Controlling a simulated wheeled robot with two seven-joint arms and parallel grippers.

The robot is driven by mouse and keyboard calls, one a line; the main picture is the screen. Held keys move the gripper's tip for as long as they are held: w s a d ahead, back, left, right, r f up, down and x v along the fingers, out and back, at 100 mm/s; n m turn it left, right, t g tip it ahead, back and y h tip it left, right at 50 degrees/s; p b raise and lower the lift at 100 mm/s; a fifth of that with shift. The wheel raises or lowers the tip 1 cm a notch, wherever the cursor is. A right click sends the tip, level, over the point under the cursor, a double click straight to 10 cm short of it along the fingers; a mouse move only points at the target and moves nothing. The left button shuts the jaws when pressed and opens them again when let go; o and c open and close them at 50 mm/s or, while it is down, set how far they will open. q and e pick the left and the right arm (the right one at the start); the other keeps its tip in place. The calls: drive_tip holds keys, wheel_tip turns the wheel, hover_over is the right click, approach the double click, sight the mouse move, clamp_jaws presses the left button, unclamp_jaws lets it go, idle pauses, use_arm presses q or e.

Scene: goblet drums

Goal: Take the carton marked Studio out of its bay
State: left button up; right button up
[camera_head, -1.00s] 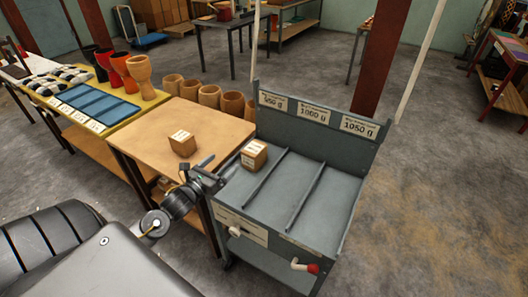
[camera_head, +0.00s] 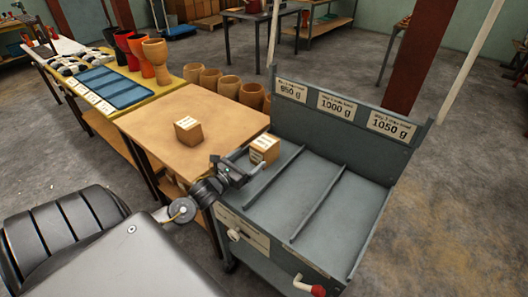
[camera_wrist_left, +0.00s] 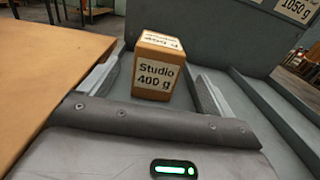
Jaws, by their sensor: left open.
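The carton marked Studio (camera_head: 264,150) is a small brown box with white labels. It stands in the leftmost bay of the grey trolley (camera_head: 343,215), below the 950 g sign. In the left wrist view the carton (camera_wrist_left: 158,70) reads "Studio 400 g" and stands upright just ahead of the jaws. My left gripper (camera_head: 243,165) is open at the near side of the carton, its fingers to either side in the left wrist view (camera_wrist_left: 157,92). Contact cannot be told. My right gripper is not in view.
A wooden table (camera_head: 170,130) with another small carton (camera_head: 188,130) adjoins the trolley on the left. Low dividers (camera_head: 325,200) separate the bays; the other two bays are empty. The tall sign board (camera_head: 340,120) closes the back. Goblet drums (camera_head: 155,60) stand farther left.

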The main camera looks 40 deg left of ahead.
sight(257, 153)
use_arm(q)
drive_tip(key=w, duration=0.4)
drive_tip(key=shift+w+d, duration=0.1)
drive_tip(key=shift+w, duration=0.25)
drive_tip(key=w+p, duration=0.1)
drive_tip(key=w, duration=0.2)
drive_tip(key=shift+w, duration=0.35)
drive_tip(key=shift+w+f, duration=0.15)
drive_tip(key=shift+w, duration=0.4)
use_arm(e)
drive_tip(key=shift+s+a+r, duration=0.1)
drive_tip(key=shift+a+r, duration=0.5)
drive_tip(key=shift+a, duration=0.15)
use_arm(q)
drive_tip(key=shift+c, duration=0.4)
drive_tip(key=c, duration=1.2)
drive_tip(key=shift+c, duration=0.3)
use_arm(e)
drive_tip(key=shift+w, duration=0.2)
use_arm(q)
drive_tip(key=shift+a+r, duration=0.2)
